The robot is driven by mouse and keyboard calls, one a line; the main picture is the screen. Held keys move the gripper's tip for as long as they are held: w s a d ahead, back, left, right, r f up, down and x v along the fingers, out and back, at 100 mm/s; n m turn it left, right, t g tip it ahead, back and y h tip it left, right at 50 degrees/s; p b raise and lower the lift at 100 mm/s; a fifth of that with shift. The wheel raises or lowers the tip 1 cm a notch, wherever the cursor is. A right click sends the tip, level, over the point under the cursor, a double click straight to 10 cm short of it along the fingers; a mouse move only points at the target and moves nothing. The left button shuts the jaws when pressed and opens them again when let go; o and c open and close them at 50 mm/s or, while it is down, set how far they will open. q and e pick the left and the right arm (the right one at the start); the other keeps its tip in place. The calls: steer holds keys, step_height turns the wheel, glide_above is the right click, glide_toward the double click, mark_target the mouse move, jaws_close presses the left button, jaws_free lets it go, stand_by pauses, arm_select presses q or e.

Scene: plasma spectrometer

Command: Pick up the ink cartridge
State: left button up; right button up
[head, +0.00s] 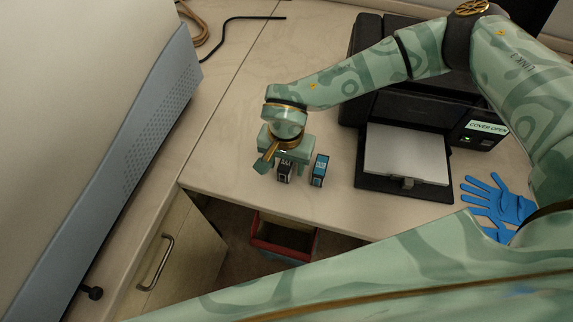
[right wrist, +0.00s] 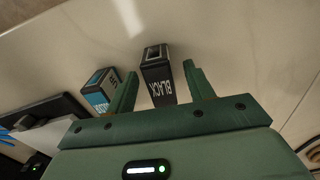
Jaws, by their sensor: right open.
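A black ink cartridge (right wrist: 157,77) with BLACK lettering stands on the table, between the two open fingers of my right gripper (right wrist: 160,88) in the right wrist view. A gap shows on its right side. In the head view the same black cartridge (head: 284,172) stands partly under my right gripper (head: 287,168). A blue and black cartridge (head: 319,170) stands just to its right; it also shows in the right wrist view (right wrist: 100,92), outside the left finger and close to it. My left gripper is not in view.
A black printer (head: 372,185) with a grey tray and a COVER OPEN display (head: 487,127) stands to the right. Blue gloves (head: 497,203) lie beside it. A red-rimmed bin (head: 283,249) is below the table's front edge. A large instrument (head: 130,130) fills the left.

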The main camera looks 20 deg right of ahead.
steer(key=c, duration=1)
steer(key=shift+c, duration=0.2)
